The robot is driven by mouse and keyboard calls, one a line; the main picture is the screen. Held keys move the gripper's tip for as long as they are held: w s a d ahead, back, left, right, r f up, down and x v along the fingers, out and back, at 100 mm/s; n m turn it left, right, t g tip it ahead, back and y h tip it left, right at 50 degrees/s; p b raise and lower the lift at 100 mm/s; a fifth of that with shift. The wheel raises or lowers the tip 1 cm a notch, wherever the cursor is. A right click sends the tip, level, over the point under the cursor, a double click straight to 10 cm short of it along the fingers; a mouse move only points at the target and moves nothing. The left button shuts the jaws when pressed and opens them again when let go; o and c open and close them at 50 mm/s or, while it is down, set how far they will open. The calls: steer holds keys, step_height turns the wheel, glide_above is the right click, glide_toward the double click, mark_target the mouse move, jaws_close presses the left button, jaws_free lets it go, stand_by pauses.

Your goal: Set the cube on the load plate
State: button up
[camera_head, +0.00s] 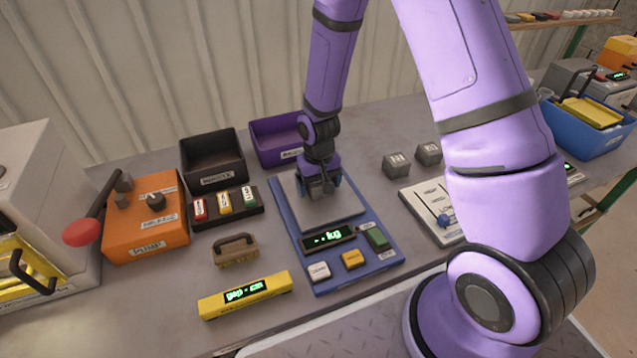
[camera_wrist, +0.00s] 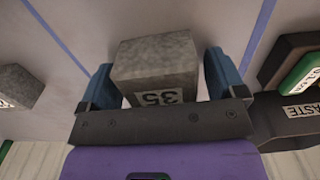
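The grey cube (camera_wrist: 155,60), marked 35, sits between the two blue fingers of my gripper (camera_wrist: 160,78) in the wrist view. A narrow gap shows between the cube and the right finger, so the gripper looks slightly open around it. In the head view my gripper (camera_head: 319,186) points down over the grey load plate (camera_head: 335,212) of the blue scale (camera_head: 309,262). The cube is at or just above the plate; contact underneath is hidden. The scale's display (camera_head: 328,237) is lit green, its reading too small to be sure of.
Two other grey cubes (camera_head: 397,165) (camera_head: 428,154) stand right of the scale. Black (camera_head: 213,160) and purple (camera_head: 275,141) bins stand behind. An orange box (camera_head: 145,217), a brown handled block (camera_head: 235,249) and a yellow gauge (camera_head: 245,294) lie left. A slider panel (camera_head: 428,213) is at right.

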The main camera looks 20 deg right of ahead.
steer(key=s+d+r+t, duration=0.1)
steer(key=s+r, duration=0.2)
steer(key=r, duration=0.7)
steer(key=s+d+r+t, duration=0.1)
steer(key=s+d+r, duration=0.15)
steer(key=r, duration=0.75)
steer(key=s+d+r+t, duration=0.1)
steer(key=s+r, duration=0.2)
steer(key=r, duration=0.7)
steer(key=s+d+r+t, duration=0.1)
steer(key=s+r, duration=0.3)
steer(key=s, duration=0.3)
steer(key=s+d+r+t, duration=0.1)
steer(key=s+r, duration=0.4)
steer(key=s, duration=0.3)
steer(key=shift+d, duration=0.35)
